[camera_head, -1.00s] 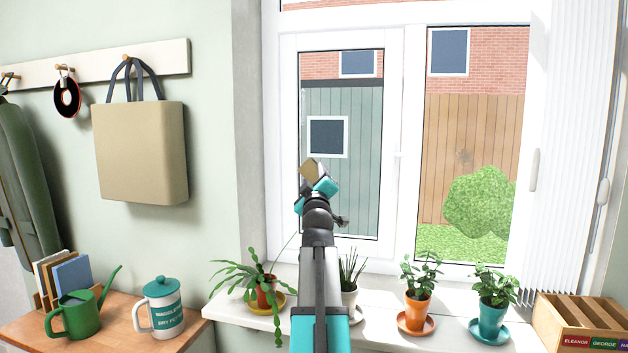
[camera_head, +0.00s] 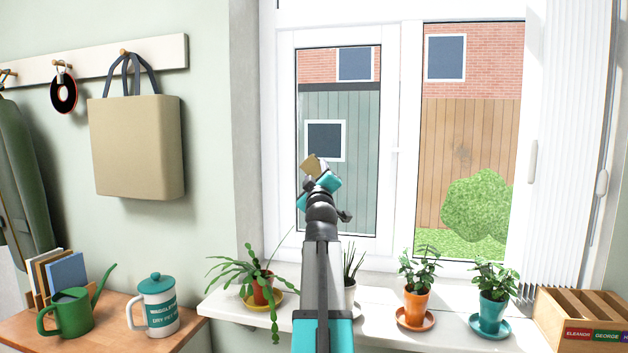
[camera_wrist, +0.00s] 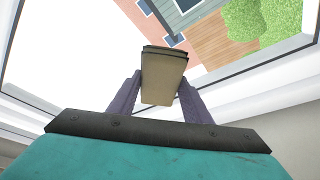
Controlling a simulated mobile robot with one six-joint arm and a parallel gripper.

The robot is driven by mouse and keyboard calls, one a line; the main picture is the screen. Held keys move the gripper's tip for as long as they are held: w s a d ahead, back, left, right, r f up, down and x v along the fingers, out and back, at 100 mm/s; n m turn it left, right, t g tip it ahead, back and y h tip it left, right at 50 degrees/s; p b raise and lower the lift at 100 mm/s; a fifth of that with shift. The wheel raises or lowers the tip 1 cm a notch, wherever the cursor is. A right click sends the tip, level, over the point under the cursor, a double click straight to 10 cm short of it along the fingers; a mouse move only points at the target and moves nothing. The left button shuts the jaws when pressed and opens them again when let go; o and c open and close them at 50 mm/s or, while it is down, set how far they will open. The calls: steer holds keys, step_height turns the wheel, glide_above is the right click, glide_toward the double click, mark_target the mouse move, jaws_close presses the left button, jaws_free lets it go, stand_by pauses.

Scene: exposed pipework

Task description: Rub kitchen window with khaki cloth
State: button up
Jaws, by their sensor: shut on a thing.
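The kitchen window (camera_head: 398,190) has a white frame with two panes. My gripper (camera_head: 314,170) is raised in front of its left pane. It is shut on the khaki cloth (camera_head: 312,163), a small folded tan piece. In the wrist view the khaki cloth (camera_wrist: 162,78) sits between the two fingers of my gripper (camera_wrist: 160,92), with the window frame (camera_wrist: 270,68) and the outdoors behind it. I cannot tell whether the cloth touches the glass.
Potted plants stand on the white sill (camera_head: 375,320) below the window, including an orange pot (camera_head: 416,305) and a teal pot (camera_head: 492,312). A wooden box (camera_head: 580,318) is at the right end. A tan bag (camera_head: 137,147) hangs left. A green watering can (camera_head: 70,312) stands on the wooden top.

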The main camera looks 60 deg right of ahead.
steer(key=shift+s+d+b, duration=0.15)
steer(key=shift+s+b, duration=0.5)
steer(key=shift+b, duration=0.4)
steer(key=shift+s+d+b, duration=0.15)
steer(key=shift+s+b, duration=0.45)
steer(key=shift+b, duration=0.4)
steer(key=shift+d+b, duration=0.15)
steer(key=shift+b, duration=0.25)
steer(key=shift+w+r, duration=0.1)
steer(key=shift+w+a+p, duration=0.25)
steer(key=shift+w+p, duration=0.35)
steer(key=shift+p, duration=0.2)
steer(key=shift+w+a+p, duration=0.2)
steer(key=shift+w+p, duration=0.45)
steer(key=shift+p, duration=0.15)
steer(key=shift+w+a+p, duration=0.25)
steer(key=shift+w+p, duration=0.35)
steer(key=shift+p, duration=0.2)
